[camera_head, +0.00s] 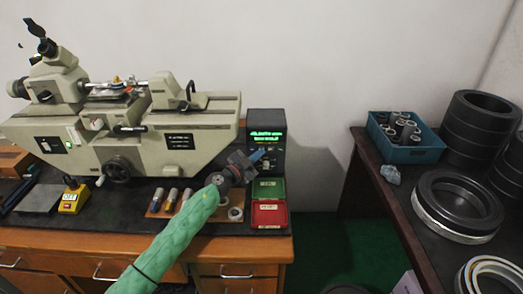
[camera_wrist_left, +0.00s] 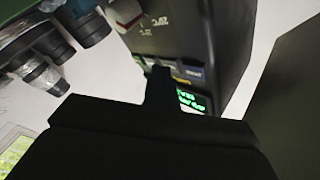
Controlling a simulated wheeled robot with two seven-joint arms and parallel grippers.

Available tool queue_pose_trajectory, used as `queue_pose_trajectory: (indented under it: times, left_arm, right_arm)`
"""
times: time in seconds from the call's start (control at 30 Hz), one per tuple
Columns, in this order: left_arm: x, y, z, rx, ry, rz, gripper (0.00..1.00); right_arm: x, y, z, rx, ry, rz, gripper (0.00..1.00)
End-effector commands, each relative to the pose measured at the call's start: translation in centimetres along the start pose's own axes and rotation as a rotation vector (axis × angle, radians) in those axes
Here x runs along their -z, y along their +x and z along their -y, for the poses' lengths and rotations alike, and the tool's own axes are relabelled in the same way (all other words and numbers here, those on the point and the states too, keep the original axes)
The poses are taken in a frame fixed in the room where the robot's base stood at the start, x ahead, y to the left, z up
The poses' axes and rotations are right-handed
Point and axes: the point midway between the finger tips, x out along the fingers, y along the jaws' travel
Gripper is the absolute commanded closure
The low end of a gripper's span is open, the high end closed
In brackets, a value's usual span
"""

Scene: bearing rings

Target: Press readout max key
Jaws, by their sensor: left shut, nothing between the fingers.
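The readout (camera_head: 279,133) is a dark box with a lit green display, on the bench right of the measuring machine. In the left wrist view the readout (camera_wrist_left: 232,35) appears tilted, with its green display (camera_wrist_left: 194,101) and a row of small keys (camera_wrist_left: 190,73) beside it. The key labels are too small to read surely. My left gripper (camera_head: 259,155) is shut and empty, its tips in front of the readout's lower face. In the wrist view its dark fingertips (camera_wrist_left: 160,74) overlap the key row; contact cannot be told. My right gripper is out of view.
A green tray (camera_head: 278,188) and a red tray (camera_head: 284,218) lie below the readout. The beige measuring machine (camera_head: 205,135) stands left. A dark table at right holds a blue bin (camera_head: 413,155) and large rings (camera_head: 456,203). Green floor lies between.

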Motion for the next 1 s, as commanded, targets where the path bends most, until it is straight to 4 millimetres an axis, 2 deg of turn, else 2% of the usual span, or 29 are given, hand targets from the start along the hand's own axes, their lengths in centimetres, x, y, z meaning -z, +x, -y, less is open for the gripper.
queue_pose_trajectory:
  times: [0.4,0.77,1.0]
  left_arm:
    - [0.8,-0.9,-0.6,0.000,-0.001,0.001,1.00]
    - [0.8,-1.1,-0.8,0.000,0.000,0.000,1.00]
    - [1.7,-2.1,-1.4,0.000,-0.002,0.001,1.00]
  right_arm:
    - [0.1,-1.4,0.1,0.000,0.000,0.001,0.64]
    - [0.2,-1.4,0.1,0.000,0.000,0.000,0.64]
    - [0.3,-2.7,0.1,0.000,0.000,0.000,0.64]
